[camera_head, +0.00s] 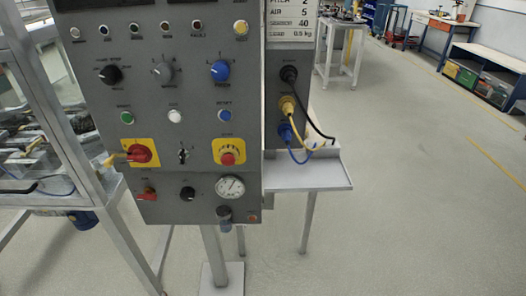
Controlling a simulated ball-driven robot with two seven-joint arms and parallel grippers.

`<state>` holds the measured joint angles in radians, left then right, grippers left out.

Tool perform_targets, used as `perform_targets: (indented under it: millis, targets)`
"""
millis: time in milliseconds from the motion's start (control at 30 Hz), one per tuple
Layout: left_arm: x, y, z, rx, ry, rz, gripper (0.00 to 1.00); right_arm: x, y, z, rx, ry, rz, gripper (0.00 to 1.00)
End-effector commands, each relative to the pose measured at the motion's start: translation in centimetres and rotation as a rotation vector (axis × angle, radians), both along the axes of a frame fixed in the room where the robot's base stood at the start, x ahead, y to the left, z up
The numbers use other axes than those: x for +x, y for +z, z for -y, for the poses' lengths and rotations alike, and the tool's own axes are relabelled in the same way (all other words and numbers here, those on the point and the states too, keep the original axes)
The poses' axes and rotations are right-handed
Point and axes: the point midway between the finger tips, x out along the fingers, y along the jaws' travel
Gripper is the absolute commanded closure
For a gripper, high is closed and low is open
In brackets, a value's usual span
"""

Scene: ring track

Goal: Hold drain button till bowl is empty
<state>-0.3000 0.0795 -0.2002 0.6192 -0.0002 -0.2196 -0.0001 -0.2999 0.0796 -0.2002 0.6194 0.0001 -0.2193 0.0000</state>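A grey control panel (205,100) stands upright at the left centre. Below its round white pressure gauge (230,188), a small dark-topped cup with a bluish bowl (225,227) hangs at the panel's lower edge. I cannot tell how much is in the bowl. A small orange-red button (253,218) sits right of the bowl, near the panel's bottom right corner. No readable label shows which control is the drain button. Neither of my grippers is in view, and nothing touches the panel's buttons.
The panel also has knobs, a red switch on yellow (140,153) and a red mushroom button on yellow (228,157). A small shelf (305,176) with blue and yellow cables juts out at the right. A metal-framed bench (45,110) stands left. Floor at right is clear.

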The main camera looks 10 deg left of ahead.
Motion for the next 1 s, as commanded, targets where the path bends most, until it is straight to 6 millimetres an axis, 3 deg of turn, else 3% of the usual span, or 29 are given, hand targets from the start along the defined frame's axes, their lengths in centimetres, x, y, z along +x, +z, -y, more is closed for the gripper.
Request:
perform_targets:
  millis: [433,567,600,1000]
  targets:
    - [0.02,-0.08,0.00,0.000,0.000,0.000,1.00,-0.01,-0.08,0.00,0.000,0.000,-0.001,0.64]
    - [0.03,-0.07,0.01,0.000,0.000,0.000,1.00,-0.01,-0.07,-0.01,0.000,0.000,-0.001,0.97]
    - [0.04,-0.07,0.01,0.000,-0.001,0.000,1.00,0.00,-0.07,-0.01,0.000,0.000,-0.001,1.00]
    - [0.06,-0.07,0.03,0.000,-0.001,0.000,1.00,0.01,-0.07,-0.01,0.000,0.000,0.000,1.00]
